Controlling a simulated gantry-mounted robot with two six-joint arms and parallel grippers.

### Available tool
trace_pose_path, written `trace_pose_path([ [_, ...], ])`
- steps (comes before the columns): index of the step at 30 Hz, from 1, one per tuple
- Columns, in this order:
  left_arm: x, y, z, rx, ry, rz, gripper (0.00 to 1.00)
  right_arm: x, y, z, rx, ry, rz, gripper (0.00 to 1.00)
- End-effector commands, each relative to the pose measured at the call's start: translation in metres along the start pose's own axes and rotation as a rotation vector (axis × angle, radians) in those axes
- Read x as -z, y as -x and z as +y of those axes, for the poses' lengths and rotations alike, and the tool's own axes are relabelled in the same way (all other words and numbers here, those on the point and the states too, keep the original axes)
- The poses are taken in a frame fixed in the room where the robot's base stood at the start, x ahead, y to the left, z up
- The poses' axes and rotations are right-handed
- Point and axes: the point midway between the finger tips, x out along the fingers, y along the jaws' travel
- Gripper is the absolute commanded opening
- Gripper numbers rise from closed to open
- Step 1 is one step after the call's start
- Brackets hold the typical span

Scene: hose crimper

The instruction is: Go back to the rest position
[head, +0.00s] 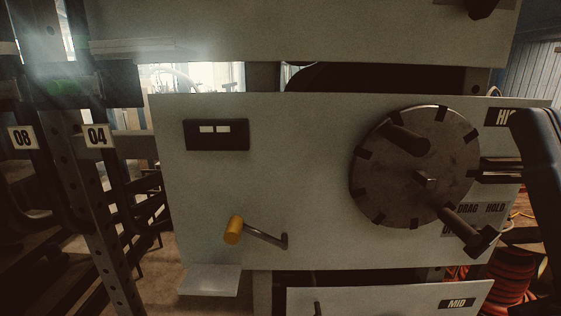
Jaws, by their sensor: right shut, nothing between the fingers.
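My right gripper (485,170) is at the right side of the head view, its dark fingers pointing left toward the rim of the round metal disc (425,190). It is shut and empty. Whether the fingertips touch the disc or are just in front of the panel cannot be told. The disc has dark notches around its rim and two dark handles sticking out. My left gripper is not in view. A crank with a yellow knob (233,230) is on the pale panel (300,160), left of and below the disc.
A dark display (216,135) is on the panel's upper left. A small pale shelf (210,281) juts out at lower left. A lower panel carries a MID label (457,303). Dark racks with number plates (97,136) stand at left. Red hose coils (512,275) lie at lower right.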

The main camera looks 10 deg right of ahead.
Motion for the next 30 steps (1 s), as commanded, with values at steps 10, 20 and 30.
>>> trace_pose_path([
  [10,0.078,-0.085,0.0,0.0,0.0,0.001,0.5,0.045,-0.091,-0.002,0.026,-0.085,-0.105,0.0],
  [20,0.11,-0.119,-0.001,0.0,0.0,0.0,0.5,0.072,-0.128,0.0,0.025,-0.082,-0.106,0.0],
  [30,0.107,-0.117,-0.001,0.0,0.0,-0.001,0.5,0.07,-0.126,0.0,0.024,-0.081,-0.105,0.0],
])
